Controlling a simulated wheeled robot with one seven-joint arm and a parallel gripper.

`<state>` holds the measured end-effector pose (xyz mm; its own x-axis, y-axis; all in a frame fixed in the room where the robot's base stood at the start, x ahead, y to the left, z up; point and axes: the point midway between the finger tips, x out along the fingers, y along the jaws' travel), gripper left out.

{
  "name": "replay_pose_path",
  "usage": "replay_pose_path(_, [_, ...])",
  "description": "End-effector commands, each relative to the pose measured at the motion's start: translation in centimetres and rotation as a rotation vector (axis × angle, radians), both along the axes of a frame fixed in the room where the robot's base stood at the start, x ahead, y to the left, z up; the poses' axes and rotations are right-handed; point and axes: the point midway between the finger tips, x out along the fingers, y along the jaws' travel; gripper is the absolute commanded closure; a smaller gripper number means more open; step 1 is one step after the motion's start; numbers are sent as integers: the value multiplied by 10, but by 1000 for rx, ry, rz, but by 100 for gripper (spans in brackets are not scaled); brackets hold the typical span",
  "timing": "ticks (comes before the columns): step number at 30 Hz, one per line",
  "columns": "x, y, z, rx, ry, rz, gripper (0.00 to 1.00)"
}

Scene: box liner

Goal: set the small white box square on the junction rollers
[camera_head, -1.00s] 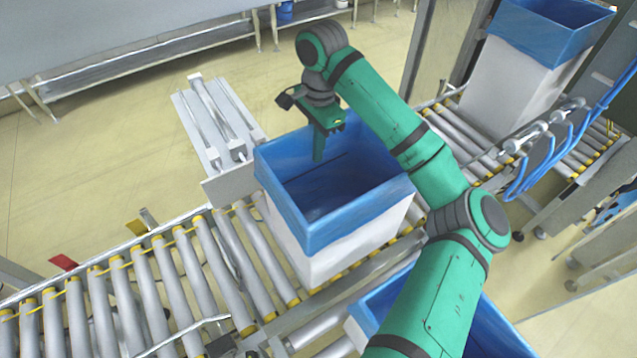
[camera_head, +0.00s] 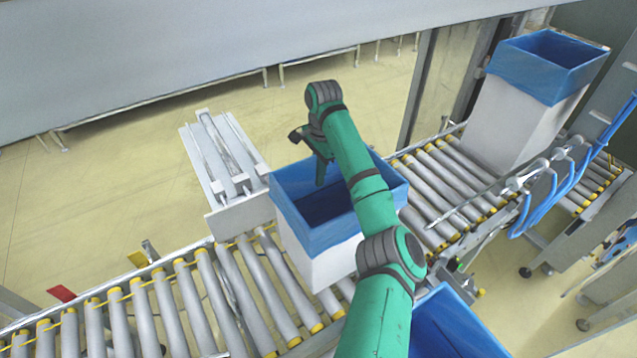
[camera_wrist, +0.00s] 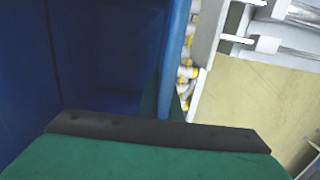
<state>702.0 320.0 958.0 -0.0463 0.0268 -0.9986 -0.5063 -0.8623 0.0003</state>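The small white box (camera_head: 313,267) has a blue liner (camera_head: 318,237) folded over its rim. It stands upright on the rollers in the middle of the head view. Its left side runs roughly parallel to the rollers. My gripper (camera_head: 321,172) is at its far wall, with one green finger inside the box. In the wrist view the blue wall (camera_wrist: 172,60) passes between my green fingers (camera_wrist: 164,108), with little gap on either side, so it looks shut on the wall. The other finger is hidden in the head view.
A metal plate with rods (camera_head: 240,215) stands close to the box's left corner. Rollers (camera_head: 150,310) run to the left and continue right. A taller white box with blue liner (camera_head: 510,120) stands far right, near blue hoses (camera_head: 555,190). Another blue liner (camera_head: 450,325) is at the lower front.

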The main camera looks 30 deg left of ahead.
Motion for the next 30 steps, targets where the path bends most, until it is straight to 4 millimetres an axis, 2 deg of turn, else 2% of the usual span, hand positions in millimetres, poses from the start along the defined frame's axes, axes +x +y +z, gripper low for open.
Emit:
replay_pose_path(9, [3,1,-33,0,0,0,100])
replay_pose_path(20, [3,2,-37,1,1,0,100])
replay_pose_path(23, [3,2,-37,1,1,0,79])
replay_pose_path(30, [3,1,-37,0,1,-1,77])
